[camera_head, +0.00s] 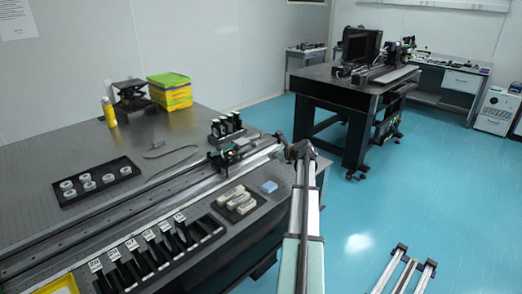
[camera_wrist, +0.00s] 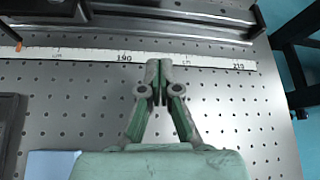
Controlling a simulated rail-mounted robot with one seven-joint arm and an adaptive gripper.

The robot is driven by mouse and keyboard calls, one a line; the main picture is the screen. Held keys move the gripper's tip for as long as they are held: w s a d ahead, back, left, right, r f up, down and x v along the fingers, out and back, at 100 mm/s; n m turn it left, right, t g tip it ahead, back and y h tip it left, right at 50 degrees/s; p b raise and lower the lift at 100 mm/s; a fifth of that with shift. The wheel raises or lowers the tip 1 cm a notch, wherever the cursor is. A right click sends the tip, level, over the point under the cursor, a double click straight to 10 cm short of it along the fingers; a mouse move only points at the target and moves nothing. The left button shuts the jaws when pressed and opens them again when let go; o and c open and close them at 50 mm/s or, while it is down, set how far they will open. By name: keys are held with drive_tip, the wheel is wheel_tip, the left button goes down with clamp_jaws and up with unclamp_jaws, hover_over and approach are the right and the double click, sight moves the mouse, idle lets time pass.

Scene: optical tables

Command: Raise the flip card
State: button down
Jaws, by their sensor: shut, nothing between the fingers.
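I cannot pick out the flip card for certain in either view. A dark mount (camera_head: 235,150) sits on the long optical rail (camera_head: 180,185) at its far end; a card on it is too small to tell. My gripper (camera_wrist: 158,66) is shut and empty in the wrist view. Its fingertips point at the white ruler strip (camera_wrist: 90,54) near the 190 mark, with the dark rail (camera_wrist: 180,20) just beyond. In the head view my arm reaches up to the right end of the table, and the fingers cannot be made out.
A pale blue block (camera_head: 269,186) and a tray of white blocks (camera_head: 236,200) lie beside the rail. A numbered slotted rack (camera_head: 160,255) stands in front. A black tray with white discs (camera_head: 97,181) and yellow-green boxes (camera_head: 170,92) stand behind. Another table (camera_head: 345,90) stands beyond.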

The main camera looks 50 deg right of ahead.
sight(258, 156)
drive_tip(key=p+x, duration=0.1)
drive_tip(key=x, duration=0.8)
drive_tip(key=shift+w+d, duration=0.15)
drive_tip(key=shift+w+a+r+p, duration=0.15)
drive_tip(key=shift+w+r+p, duration=0.1)
drive_tip(key=shift+r, duration=0.3)
drive_tip(key=shift+w+a+r+p, duration=0.1)
drive_tip(key=shift+w+a+r, duration=0.1)
drive_tip(key=shift+r, duration=0.35)
drive_tip(key=shift+w+a+r+p, duration=0.1)
drive_tip(key=shift+w+r+p, duration=0.15)
drive_tip(key=shift+r, duration=0.35)
drive_tip(key=shift+r, duration=0.1)
